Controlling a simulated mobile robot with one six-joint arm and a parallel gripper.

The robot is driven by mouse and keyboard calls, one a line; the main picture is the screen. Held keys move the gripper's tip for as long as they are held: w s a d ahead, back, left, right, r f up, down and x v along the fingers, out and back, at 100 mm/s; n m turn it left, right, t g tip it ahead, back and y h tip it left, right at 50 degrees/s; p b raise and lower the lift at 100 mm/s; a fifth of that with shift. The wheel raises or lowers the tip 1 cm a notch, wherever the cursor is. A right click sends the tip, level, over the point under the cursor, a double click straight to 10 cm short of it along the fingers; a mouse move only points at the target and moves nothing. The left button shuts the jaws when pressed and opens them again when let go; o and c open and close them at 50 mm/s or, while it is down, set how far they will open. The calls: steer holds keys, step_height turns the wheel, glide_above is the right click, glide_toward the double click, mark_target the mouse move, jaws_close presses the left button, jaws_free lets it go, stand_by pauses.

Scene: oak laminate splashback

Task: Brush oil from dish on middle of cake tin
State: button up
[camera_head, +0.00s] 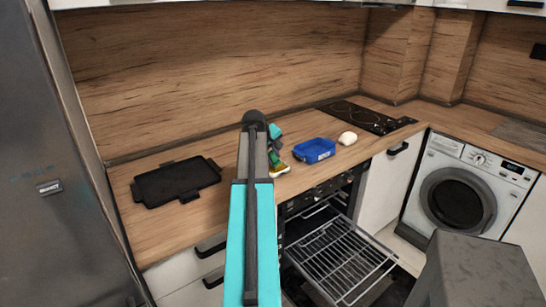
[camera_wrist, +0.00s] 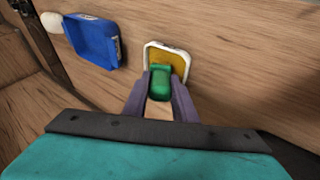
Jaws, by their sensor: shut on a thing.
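My gripper (camera_wrist: 162,98) is shut on a green brush (camera_wrist: 161,80), with one finger on each side of it. The brush's end lies over the small white-rimmed dish (camera_wrist: 180,59) of yellow oil; I cannot tell whether it touches the oil. In the head view, my gripper (camera_head: 275,142) is partly hidden by my arm, and the dish (camera_head: 281,170) shows beside it on the counter. The blue rectangular cake tin (camera_head: 314,151) stands just right of the dish. In the wrist view, the tin (camera_wrist: 92,42) is left of the dish and looks empty.
A white rounded object (camera_head: 347,138) lies right of the tin, before the black hob (camera_head: 368,117). A black handled tray (camera_head: 177,182) is at the left on the wooden counter (camera_head: 140,235). Below, the oven is open with its rack (camera_head: 340,258) pulled out. A washing machine (camera_head: 468,185) stands at right.

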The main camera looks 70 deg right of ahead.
steer(key=shift+r, duration=0.1)
steer(key=shift+r+p, duration=2.35)
steer(key=shift+r, duration=1.05)
